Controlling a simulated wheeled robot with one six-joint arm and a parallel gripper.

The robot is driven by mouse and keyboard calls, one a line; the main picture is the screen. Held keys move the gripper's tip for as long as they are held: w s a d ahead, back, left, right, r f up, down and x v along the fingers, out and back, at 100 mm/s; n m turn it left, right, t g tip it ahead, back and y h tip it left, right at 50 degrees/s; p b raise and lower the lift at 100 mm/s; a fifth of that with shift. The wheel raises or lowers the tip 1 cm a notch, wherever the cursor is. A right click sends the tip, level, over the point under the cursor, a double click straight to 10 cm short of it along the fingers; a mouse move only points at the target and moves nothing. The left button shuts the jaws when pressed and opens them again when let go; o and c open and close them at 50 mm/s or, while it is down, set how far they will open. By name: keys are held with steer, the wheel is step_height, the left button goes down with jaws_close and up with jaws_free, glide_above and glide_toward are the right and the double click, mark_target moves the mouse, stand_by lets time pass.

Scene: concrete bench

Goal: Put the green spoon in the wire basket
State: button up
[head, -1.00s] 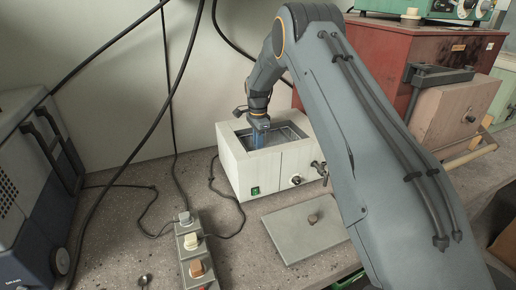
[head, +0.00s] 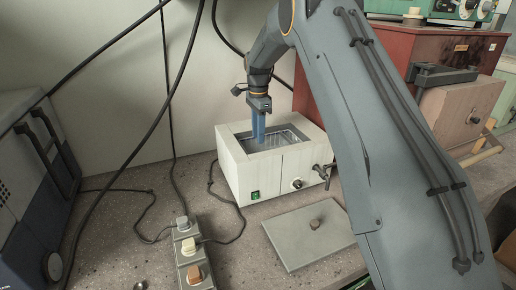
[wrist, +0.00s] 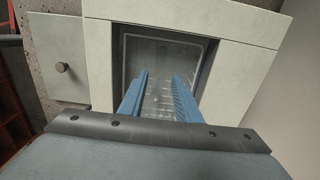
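The wire basket (head: 287,136) sits inside the opening of a white box-shaped bath (head: 237,172). In the wrist view the basket (wrist: 133,45) shows as a pale wire frame with a grid floor. My gripper (head: 259,141) points down over the bath opening, its blue fingertips near the rim level. In the wrist view my gripper (wrist: 159,76) has its two fingers apart, with nothing between them. I cannot make out a green spoon in either view; the fingers and the bath wall hide part of the basket floor.
A grey lid (head: 310,232) with a knob lies in front of the bath. A power strip (head: 190,258) with cables stands at left front. A tap (head: 322,172) juts from the bath. A red cabinet (head: 385,60) stands behind, right. The bench between the grey-blue machine (head: 30,190) and strip is mostly clear.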

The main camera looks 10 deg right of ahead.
steer(key=s+d+n, duration=0.1)
steer(key=s+n, duration=0.7)
steer(key=s, duration=1.2)
steer(key=s+d+f+n, duration=0.1)
steer(key=s+n, duration=0.6)
steer(key=s, duration=1.3)
steer(key=shift+s+d+f+n+t+b, duration=0.3)
steer(key=shift+n+t+b, duration=0.1)
